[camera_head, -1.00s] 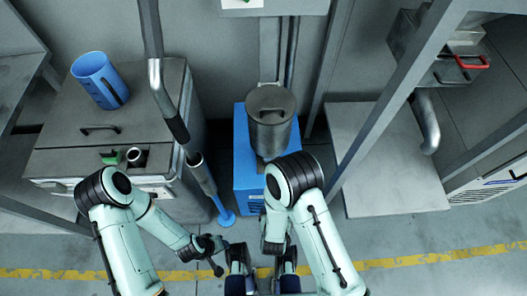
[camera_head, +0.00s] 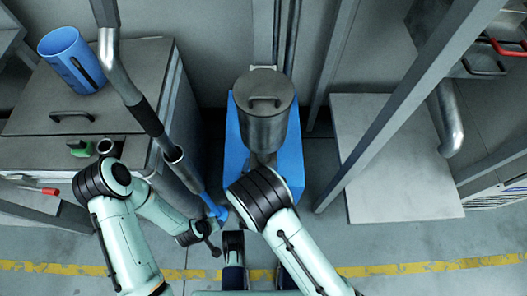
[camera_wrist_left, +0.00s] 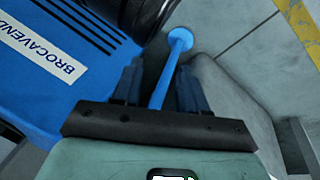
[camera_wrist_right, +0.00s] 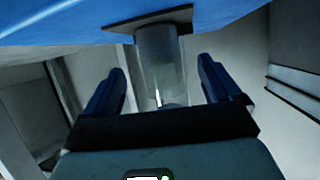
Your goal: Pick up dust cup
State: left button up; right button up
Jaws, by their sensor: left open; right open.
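A clear, see-through cylinder (camera_wrist_right: 160,60), which looks like the dust cup, hangs under a dark plate below a blue body in the right wrist view. My right gripper (camera_wrist_right: 163,76) is open and empty, its fingers to either side of the cup in that view, the cup beyond the fingertips. In the head view my right forearm covers this gripper and the cup. My left gripper (camera_wrist_left: 158,76) is open. A blue rod with a round foot (camera_wrist_left: 180,38) shows between its fingers in the left wrist view; whether it touches them I cannot tell.
A lidded metal canister (camera_head: 264,115) stands on a blue machine (camera_head: 233,150). A blue cup (camera_head: 72,58) sits on a grey cabinet (camera_head: 130,70) at left. A sloping metal pipe (camera_head: 115,65) and a diagonal post (camera_head: 400,105) flank the machine. A grey slab (camera_head: 390,160) is at right.

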aim_at(262, 159)
jog(key=x, duration=0.1)
jog(key=b+x, duration=0.1)
jog(key=x, duration=0.3)
jog(key=shift+w+r+b, duration=0.15)
jog(key=shift+r+b, duration=0.1)
jog(key=shift+b, duration=0.1)
pick_arm(q)
jog(key=shift+g, duration=0.7)
jog(key=s+f, duration=0.3)
jog(key=shift+s+a+f, duration=0.1)
jog(key=shift+s+a, duration=0.15)
jog(key=shift+s, duration=0.05)
pick_arm(e)
jog(key=c, duration=1.2)
